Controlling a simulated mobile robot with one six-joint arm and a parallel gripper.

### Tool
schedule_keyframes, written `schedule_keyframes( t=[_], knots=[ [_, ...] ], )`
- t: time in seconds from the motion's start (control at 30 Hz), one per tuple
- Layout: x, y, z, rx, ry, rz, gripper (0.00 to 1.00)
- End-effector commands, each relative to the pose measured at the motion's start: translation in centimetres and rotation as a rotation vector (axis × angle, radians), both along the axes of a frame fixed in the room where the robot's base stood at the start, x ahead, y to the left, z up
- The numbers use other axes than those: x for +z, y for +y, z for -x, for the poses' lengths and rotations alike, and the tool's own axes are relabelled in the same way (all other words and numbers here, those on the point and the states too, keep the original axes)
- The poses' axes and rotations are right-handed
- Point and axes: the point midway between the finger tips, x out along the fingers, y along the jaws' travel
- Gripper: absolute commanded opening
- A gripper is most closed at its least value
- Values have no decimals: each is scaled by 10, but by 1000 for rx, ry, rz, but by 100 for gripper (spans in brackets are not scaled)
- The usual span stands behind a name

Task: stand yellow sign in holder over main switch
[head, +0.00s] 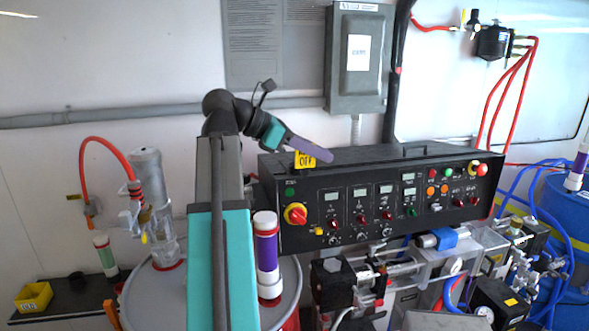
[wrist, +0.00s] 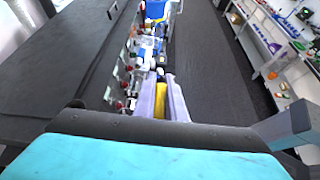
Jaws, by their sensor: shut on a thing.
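The yellow sign (head: 305,161) with dark lettering ending in "OFF" is between the fingers of my gripper (head: 318,154), which is shut on it. In the wrist view, the sign (wrist: 160,104) shows as a yellow strip between the pale purple fingers. The sign is upright at the top edge of the black control panel (head: 345,240), above the red and yellow main switch (head: 295,214). A finger covers part of the sign. I cannot make out the holder, nor whether the sign's lower edge touches anything.
A grey electrical box (head: 357,60) hangs on the wall behind the panel. A purple-banded cylinder (head: 266,250) stands left of the panel. Pumps and hoses crowd the space below it.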

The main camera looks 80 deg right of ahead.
Motion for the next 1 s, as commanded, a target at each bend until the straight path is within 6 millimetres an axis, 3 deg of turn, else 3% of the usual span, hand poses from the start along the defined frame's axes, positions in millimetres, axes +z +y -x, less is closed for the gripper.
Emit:
schedule_keyframes(
  t=[0.27, 1.0],
  knots=[
    [0, -25, -10, 3, 0, -3, 0],
    [-10, -137, -47, 4, 0, -1, 0]
  ],
)
